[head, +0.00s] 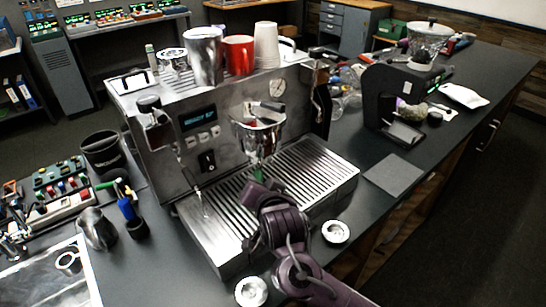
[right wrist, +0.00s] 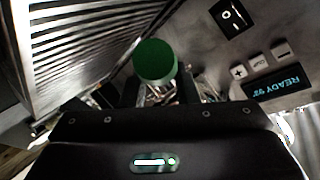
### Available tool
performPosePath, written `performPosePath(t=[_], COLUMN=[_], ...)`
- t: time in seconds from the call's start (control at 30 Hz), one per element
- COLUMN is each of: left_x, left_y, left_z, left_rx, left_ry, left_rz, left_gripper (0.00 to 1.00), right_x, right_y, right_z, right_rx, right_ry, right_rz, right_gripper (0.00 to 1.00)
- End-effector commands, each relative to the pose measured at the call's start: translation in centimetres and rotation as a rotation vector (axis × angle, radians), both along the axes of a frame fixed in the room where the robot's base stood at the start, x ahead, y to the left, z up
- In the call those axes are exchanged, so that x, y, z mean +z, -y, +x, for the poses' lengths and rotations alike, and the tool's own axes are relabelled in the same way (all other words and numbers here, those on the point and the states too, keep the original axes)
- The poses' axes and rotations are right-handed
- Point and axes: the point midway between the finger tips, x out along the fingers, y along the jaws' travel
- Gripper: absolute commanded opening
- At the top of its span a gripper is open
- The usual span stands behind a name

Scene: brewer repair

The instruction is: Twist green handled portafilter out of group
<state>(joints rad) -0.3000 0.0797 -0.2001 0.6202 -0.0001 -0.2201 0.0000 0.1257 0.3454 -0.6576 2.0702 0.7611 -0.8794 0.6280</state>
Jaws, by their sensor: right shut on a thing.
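The espresso machine (head: 220,120) stands on the dark counter, its display lit. The metal portafilter (head: 262,138) sits under the group at the machine's front. Its green handle (head: 257,173) points toward me and is mostly hidden by my right gripper (head: 260,184). In the right wrist view the round green end of the handle (right wrist: 154,60) shows just beyond the gripper body. My right gripper is shut on the handle, above the slatted drip tray (head: 222,235). The finger contact itself is hard to see. My left gripper is not in view.
Cups and a red mug (head: 239,51) stand on the machine's top. A steam wand (head: 200,190) hangs left of the group. Small metal cups (head: 336,231) lie in front of the tray. A black grinder (head: 395,95) stands right. A grey mat (head: 394,174) lies clear.

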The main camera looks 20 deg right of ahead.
Motion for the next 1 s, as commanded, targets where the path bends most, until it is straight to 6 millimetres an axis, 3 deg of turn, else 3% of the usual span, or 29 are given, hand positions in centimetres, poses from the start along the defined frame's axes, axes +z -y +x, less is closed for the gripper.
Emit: performPosePath(t=[1.0], left_x=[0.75], left_y=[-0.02], left_z=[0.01], left_rx=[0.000], left_ry=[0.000], left_rz=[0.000], left_gripper=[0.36], right_x=[0.13], right_y=[0.06], right_z=[0.04], right_rx=[-0.001], right_ry=[0.003], right_rz=[0.000], right_gripper=[0.00])
